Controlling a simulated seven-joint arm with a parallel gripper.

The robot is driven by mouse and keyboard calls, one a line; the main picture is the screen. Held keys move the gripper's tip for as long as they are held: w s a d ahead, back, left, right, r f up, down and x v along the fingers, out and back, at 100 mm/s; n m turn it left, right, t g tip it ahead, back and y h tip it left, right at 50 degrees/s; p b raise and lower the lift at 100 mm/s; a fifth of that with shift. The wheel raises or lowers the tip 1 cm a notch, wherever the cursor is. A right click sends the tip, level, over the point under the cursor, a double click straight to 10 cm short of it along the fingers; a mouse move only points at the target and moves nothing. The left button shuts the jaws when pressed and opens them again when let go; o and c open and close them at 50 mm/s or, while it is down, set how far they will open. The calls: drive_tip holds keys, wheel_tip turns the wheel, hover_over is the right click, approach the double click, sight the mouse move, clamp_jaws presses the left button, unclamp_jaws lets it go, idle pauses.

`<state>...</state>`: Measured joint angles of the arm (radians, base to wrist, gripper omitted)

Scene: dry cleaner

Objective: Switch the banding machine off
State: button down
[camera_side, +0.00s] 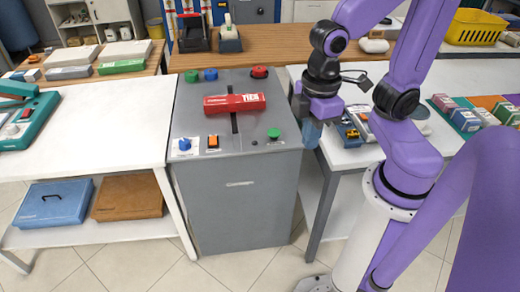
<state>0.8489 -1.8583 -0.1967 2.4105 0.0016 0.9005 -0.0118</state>
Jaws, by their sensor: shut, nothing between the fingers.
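The banding machine (232,205) is a grey cabinet with a dark slot in its top. A red package with white lettering (234,103) lies across the slot. Along the top's near edge are a blue knob (184,145), an orange rocker switch (213,141) in a dark frame and a green button (273,134). Along the far edge are a green knob (191,76), a blue knob (210,74) and a red knob (259,72). I cannot tell the switch's position.
A white table (100,125) stands left, with a teal device (25,118) on it and blue (52,204) and brown (128,198) cases below. The right table holds small boxes (467,115). A wooden counter (280,45) runs behind. Space above the machine's near edge is free.

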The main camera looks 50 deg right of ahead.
drive_tip(key=shift+n, duration=0.5)
drive_tip(key=s+d, duration=0.2)
drive_tip(key=s, duration=0.1)
drive_tip(key=shift+s+f, duration=0.1)
drive_tip(key=shift+s, duration=0.15)
drive_tip(key=w+a+m, duration=0.3)
drive_tip(key=w+m, duration=0.3)
drive_tip(key=w, duration=0.6)
drive_tip(key=w+a+m, duration=0.3)
drive_tip(key=w+m, duration=0.2)
drive_tip(key=w, duration=0.6)
drive_tip(key=w+d+f+m, duration=0.4)
drive_tip(key=w+d+m, duration=0.1)
drive_tip(key=w, duration=0.5)
drive_tip(key=w+d+f+m, duration=0.4)
drive_tip(key=w+d, duration=0.3)
drive_tip(key=w, duration=0.3)
drive_tip(key=shift+d+f+m, duration=0.2)
drive_tip(key=shift+f+m, duration=0.15)
drive_tip(key=shift+m, duration=0.45)
